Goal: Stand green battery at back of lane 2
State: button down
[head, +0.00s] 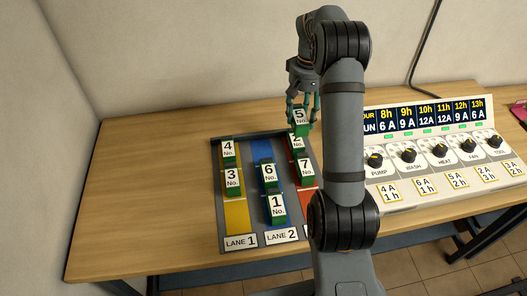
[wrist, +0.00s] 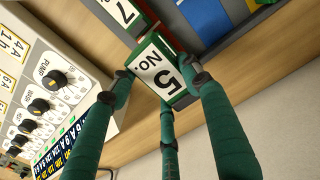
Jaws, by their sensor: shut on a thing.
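A green battery with a white "No. 5" label (head: 300,117) is held in my gripper (head: 303,100), above the back end of the red lane at the tray's right. In the wrist view the three green fingers of my gripper (wrist: 160,82) close around this battery (wrist: 156,68), its label facing the camera. Lane 2 is the blue middle strip (head: 262,149) of the grey tray (head: 213,190). Battery 6 (head: 269,178) and battery 1 (head: 276,208) stand in it; its back part behind battery 6 shows bare blue.
Battery 4 (head: 228,151) and battery 3 (head: 233,182) stand in yellow lane 1. Battery 2 (head: 296,143) and battery 7 (head: 305,169) stand in the red lane, partly behind my arm. A sloped control panel (head: 432,165) stands right of the tray. Bare table (head: 140,190) lies left.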

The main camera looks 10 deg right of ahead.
jog(key=shift+w+f, duration=0.35)
jog(key=a+f+p, duration=0.1)
jog(key=a+f, duration=0.1)
jog(key=a, duration=0.1)
jog(key=w+a+f+p, duration=0.1)
jog(key=a+f, duration=0.1)
jog(key=a, duration=0.2)
jog(key=a+f+p, duration=0.1)
jog(key=a+f, duration=0.1)
jog(key=a, duration=0.2)
jog(key=shift+w+f, duration=0.2)
jog(key=shift+f, duration=0.15)
jog(key=shift+f+p, duration=0.75)
jog(key=shift+f, duration=1.35)
jog(key=shift+f, duration=0.15)
jog(key=c, duration=0.9)
grip_release()
